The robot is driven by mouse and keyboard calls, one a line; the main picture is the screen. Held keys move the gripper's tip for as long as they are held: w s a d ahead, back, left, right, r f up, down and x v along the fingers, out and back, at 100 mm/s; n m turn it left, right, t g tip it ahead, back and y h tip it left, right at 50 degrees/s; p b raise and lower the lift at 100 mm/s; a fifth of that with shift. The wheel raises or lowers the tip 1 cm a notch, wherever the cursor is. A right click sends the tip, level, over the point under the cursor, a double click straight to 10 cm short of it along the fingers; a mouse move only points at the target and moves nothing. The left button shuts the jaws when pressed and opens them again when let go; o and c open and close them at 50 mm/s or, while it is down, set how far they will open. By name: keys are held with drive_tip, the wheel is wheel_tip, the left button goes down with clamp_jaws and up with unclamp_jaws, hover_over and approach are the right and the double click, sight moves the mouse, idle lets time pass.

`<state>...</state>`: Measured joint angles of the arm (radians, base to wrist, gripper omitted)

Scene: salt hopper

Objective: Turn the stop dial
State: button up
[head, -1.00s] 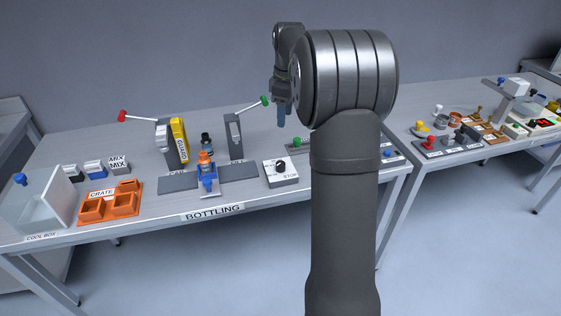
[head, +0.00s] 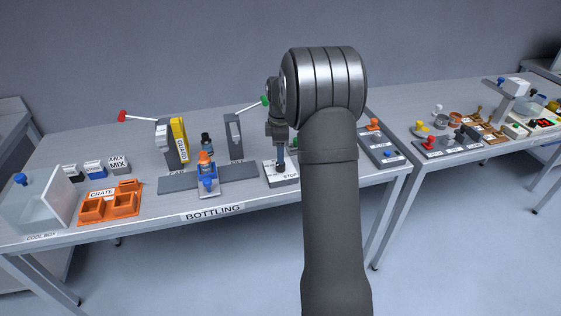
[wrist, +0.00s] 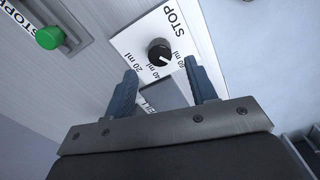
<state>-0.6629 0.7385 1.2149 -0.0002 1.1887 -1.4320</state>
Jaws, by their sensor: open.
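The stop dial is a black round knob (wrist: 159,52) with a white mark, on a white plate (wrist: 184,24) printed STOP, 20 ml, 40 ml and 60 ml. In the wrist view it lies just beyond my fingertips, roughly between their lines. My gripper (wrist: 158,78) is open and empty, with its two blue fingers apart. In the head view my gripper (head: 280,163) hangs over the stop dial's box (head: 285,181) and hides the knob. I cannot tell whether a finger touches the knob.
A green knob (wrist: 49,38) stands left of the dial in the wrist view. In the head view, a bottle in a blue holder (head: 208,185), a grey post with a green-tipped lever (head: 233,135) and an orange crate (head: 108,205) stand to the left.

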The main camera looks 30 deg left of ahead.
sight(281, 166)
wheel_tip(281, 166, down, 5)
drive_tip(key=shift+r, duration=0.1)
idle(0.3)
drive_tip(key=c, duration=1)
